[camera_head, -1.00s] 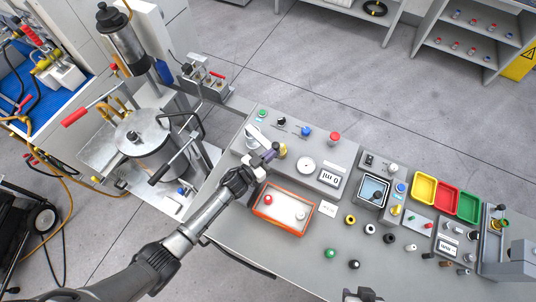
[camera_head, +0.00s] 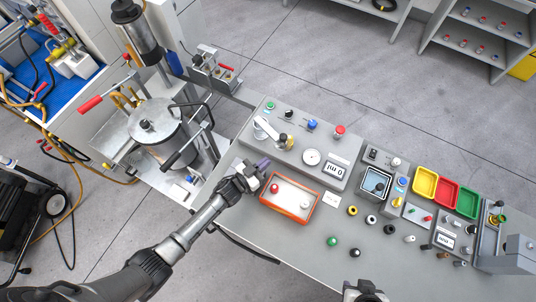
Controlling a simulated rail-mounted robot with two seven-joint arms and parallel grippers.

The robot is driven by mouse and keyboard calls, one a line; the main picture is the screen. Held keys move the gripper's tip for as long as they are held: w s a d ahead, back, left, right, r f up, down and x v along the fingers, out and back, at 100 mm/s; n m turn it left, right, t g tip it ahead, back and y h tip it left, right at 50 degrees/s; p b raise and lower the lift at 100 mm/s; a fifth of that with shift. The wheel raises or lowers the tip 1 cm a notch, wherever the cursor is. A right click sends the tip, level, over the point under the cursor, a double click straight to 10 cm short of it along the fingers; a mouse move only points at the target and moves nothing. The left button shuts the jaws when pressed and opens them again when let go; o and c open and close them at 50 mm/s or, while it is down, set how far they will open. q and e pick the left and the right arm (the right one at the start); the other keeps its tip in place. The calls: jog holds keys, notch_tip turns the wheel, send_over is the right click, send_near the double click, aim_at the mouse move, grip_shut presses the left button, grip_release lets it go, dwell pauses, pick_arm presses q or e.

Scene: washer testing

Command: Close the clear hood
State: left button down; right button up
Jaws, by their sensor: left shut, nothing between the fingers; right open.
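A small box with pale, see-through-looking walls (camera_head: 363,181) stands on the bench right of the gauge panel, with a dark round part inside. I take it as the clear hood's place, but cannot make out the hood itself or its angle. My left gripper (camera_head: 262,166) is shut and empty, above the bench between the gauge panel and the orange-rimmed tray, well left of the box. My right gripper (camera_head: 364,287) shows only partly at the bottom edge. It is open and apart from the box.
The grey panel (camera_head: 281,151) carries knobs, a gauge and a display. The orange-rimmed tray (camera_head: 306,219) holds a red and a white part. Yellow (camera_head: 425,182), red (camera_head: 446,193) and green (camera_head: 467,203) bins stand at right. Several small knobs and rings lie on the bench.

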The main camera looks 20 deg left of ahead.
aim_at(281, 140)
pick_arm(q)
jog(key=s+f+b, duration=0.5)
jog(key=s+f, duration=0.2)
jog(key=f, duration=0.1)
notch_tip(281, 140, up, 8)
jog(key=w+a+n+t+y, duration=0.1)
jog(key=a+n+t+y, duration=0.2)
jog(key=n, duration=1.2)
jog(key=w+d+n, duration=0.1)
jog(key=w+n, duration=0.1)
jog(key=w, duration=0.2)
jog(key=w+d+n+y, duration=0.1)
jog(key=w+d+n, duration=0.1)
jog(key=w, duration=0.3)
jog(key=w+d+n+g, duration=0.1)
jog(key=w+d+n, duration=0.1)
jog(key=w, duration=0.3)
jog(key=shift+w, duration=0.2)
jog(key=shift+r+y, duration=0.1)
jog(key=shift+y, duration=0.2)
